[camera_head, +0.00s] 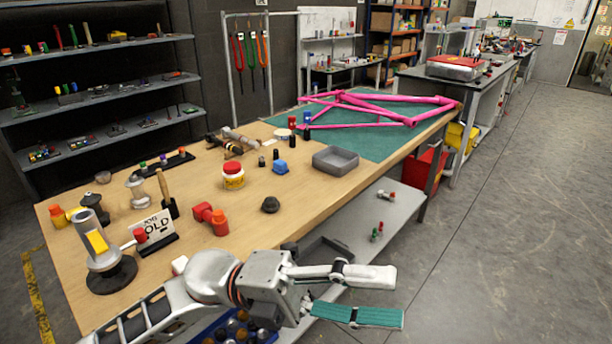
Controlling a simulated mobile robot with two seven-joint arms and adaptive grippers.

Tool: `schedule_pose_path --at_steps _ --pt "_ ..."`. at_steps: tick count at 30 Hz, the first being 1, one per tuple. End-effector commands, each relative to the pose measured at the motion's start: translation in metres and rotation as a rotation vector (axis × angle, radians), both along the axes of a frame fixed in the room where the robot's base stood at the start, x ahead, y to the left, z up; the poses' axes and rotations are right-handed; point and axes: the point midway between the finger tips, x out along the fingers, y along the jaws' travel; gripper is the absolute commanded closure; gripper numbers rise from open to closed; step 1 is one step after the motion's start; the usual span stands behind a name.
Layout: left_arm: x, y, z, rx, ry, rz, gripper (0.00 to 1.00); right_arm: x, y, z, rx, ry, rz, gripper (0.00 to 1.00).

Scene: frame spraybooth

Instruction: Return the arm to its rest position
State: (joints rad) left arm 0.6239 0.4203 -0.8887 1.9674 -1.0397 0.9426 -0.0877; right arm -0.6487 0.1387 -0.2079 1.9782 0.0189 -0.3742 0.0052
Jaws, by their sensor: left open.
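My left arm comes in from the lower left, over the near edge of the wooden workbench (300,195). My left gripper (400,297) is open, its two fingers spread and pointing right. One finger is pale grey and the other has a teal pad. Nothing is between the fingers. The gripper hangs in front of the bench, over its lower shelf and the floor, apart from the objects on the bench top. My right gripper is not in view.
The bench holds a grey tray (335,168), a yellow jar with a red lid (233,178), a red pipe fitting (211,217), a sign (152,228) and a pink bicycle frame (375,108) on a green mat. Shelves (90,87) stand at left. The floor (510,200) at right is clear.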

Motion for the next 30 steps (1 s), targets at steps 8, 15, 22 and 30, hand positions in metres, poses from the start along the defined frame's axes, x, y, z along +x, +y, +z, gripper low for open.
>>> schedule_pose_path --at_steps 8,15,22,30 --pt "0.091 0.037 -0.019 -0.244 0.502 0.377 0.49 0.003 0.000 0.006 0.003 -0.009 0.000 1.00" --pt "0.150 0.110 -0.126 -0.326 0.970 0.740 0.49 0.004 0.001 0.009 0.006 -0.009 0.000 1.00" --pt "0.137 0.186 -0.265 -0.304 1.383 1.052 0.49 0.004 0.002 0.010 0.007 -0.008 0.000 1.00" --pt "0.054 0.255 -0.402 -0.208 1.771 1.330 0.49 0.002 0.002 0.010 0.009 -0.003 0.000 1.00"
